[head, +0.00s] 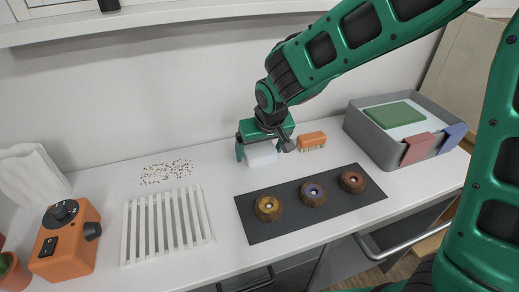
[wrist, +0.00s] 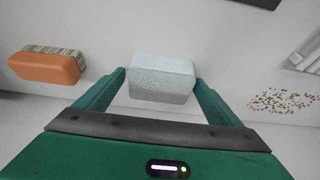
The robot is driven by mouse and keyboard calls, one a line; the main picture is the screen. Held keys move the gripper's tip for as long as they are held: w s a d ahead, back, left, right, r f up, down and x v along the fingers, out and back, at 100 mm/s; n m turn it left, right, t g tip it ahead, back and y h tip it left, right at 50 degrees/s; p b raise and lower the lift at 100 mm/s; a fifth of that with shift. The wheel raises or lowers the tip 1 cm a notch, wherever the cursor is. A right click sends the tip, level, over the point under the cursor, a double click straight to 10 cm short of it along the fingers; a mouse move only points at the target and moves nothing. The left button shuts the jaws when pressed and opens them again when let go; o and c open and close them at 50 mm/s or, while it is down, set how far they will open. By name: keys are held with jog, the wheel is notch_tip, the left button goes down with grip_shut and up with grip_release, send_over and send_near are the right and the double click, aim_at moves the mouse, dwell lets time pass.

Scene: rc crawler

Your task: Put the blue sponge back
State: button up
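The sponge is a pale blue, nearly white block. In the head view the sponge (head: 262,154) is below my gripper, near the wall and behind the dark mat. In the wrist view the sponge (wrist: 162,78) lies between the two green fingertips of my gripper (wrist: 160,84), which also shows in the head view (head: 262,146). The fingers are close along both sides of the sponge. I cannot tell whether they press on it, or whether it rests on the counter.
An orange brush (head: 312,141) lies just right of my gripper. The dark mat (head: 283,222) carries three brown knobbed pieces. A grey bin (head: 372,139) with a green block and red and blue cloths stands right. Crumbs (head: 167,171), a white rack (head: 166,227) and an orange device (head: 66,240) are left.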

jog(key=v, duration=1.2)
jog(key=shift+d+r, duration=0.1)
jog(key=s+d+f+m+g+h, duration=0.1)
jog(key=s+d+m, duration=0.25)
jog(key=d, duration=0.95)
jog(key=s+d+m+g+h, duration=0.15)
jog(key=s+d, duration=0.25)
jog(key=d, duration=0.9)
jog(key=s+d+f+m+g, duration=0.1)
jog(key=s+d+m, duration=0.1)
jog(key=s+d, duration=0.3)
jog(key=s+d+f+m+g+y, duration=0.1)
jog(key=s+d, duration=0.4)
jog(key=s, duration=0.6)
jog(key=shift+s+f+m, duration=0.35)
jog(key=shift+f+m, duration=0.05)
jog(key=shift+m, duration=0.4)
jog(key=shift+y, duration=0.25)
